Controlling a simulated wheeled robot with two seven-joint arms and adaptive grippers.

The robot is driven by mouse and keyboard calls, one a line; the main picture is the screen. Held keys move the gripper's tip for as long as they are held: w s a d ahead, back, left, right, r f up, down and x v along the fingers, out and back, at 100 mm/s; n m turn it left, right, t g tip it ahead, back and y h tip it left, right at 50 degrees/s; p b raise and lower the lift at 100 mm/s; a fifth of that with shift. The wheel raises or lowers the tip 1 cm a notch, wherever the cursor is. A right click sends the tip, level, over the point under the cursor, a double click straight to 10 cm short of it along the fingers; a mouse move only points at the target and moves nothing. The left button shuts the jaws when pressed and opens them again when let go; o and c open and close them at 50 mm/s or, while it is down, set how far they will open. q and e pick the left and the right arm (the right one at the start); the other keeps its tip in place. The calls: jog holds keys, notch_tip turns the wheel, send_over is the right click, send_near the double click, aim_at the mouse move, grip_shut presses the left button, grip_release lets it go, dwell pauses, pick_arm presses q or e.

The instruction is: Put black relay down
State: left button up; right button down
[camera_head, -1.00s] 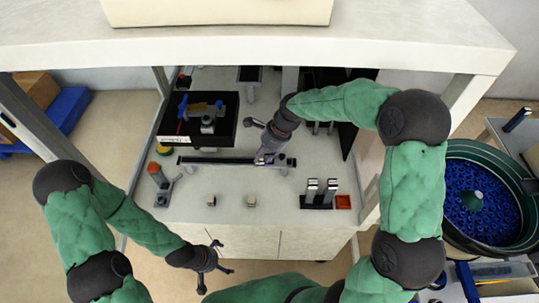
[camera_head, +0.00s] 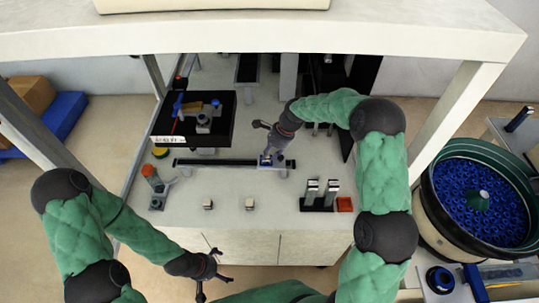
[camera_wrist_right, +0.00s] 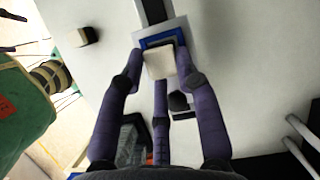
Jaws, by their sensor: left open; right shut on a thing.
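My right gripper (camera_head: 268,157) points down at the blue holder on the dark rail. The holder also shows in the head view (camera_head: 264,161). My left gripper (camera_head: 215,272) is open and empty, in front of the table's front edge.
Two small blocks (camera_head: 208,204) (camera_head: 249,203) stand on the table front. A black tray (camera_head: 215,130) is at the left, a black stand with two metal posts (camera_head: 320,196) and a red-orange box (camera_head: 345,204) at the right. A shelf edge (camera_head: 440,40) spans above.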

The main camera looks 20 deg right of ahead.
jog(key=shift+f, duration=0.2)
jog(key=c, duration=1.2)
grip_release()
jog(key=shift+f, duration=0.1)
jog(key=shift+o, duration=0.2)
jog(key=p+v, duration=0.3)
jog(key=v, duration=0.9)
